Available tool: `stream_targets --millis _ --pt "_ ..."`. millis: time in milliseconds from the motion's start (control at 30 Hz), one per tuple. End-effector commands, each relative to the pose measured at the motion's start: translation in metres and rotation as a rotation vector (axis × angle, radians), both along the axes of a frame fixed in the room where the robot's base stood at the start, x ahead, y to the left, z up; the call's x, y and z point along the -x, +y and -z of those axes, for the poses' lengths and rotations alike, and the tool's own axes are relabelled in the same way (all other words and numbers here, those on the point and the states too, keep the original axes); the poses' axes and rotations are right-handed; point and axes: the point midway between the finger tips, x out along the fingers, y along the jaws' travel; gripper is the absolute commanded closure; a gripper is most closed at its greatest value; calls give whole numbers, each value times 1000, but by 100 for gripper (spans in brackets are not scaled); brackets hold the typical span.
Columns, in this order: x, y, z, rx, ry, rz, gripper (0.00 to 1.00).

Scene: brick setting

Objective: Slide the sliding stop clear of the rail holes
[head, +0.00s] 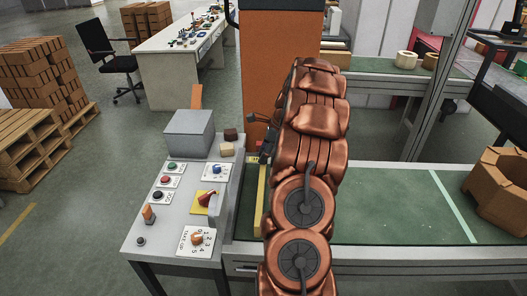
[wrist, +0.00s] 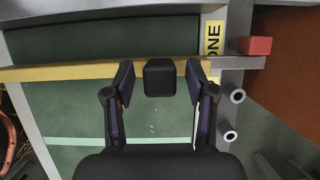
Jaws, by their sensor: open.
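A yellow bar (wrist: 60,72) lies across the green conveyor belt in the wrist view; it also shows beside my arm in the head view (head: 261,186). A black block (wrist: 159,77) sits at this bar, between the fingers of my open gripper (wrist: 159,80). A gap shows on each side of the block, and I see no finger closed on it. I cannot tell for sure which part is the sliding stop. A grey rail edge (wrist: 218,85) runs along the belt's right side.
A red block (wrist: 255,46) sits by the rail, near a yellow label (wrist: 213,38). In the head view a control desk (head: 150,222) stands left of the conveyor (head: 400,205). The belt between is clear.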

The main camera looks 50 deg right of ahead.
Motion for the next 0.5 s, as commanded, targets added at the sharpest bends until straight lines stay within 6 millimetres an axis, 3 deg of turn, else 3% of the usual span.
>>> stream_targets --millis 333,500 --pt "-2 1 5 2 -1 0 45" --pt "-2 1 5 2 -1 0 62"
